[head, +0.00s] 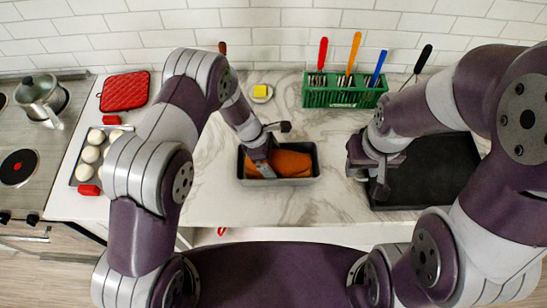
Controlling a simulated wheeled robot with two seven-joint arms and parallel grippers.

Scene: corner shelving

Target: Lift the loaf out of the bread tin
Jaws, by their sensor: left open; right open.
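The bread tin (283,182), dark and rectangular, stands on the marble counter in the middle of the head view. The orange-brown loaf (293,163) lies inside it. My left gripper (263,167) is open and reaches down into the left part of the tin, at the left end of the loaf. It hides part of that end, and I cannot tell whether its fingers touch the loaf. My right gripper (374,178) is open and empty, to the right of the tin.
A black tray (430,180) lies beside my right gripper. A green rack (344,96) with several coloured-handled utensils stands at the back. A tray of rolls (76,174) and a stove (40,135) are at left. Counter in front of the tin is clear.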

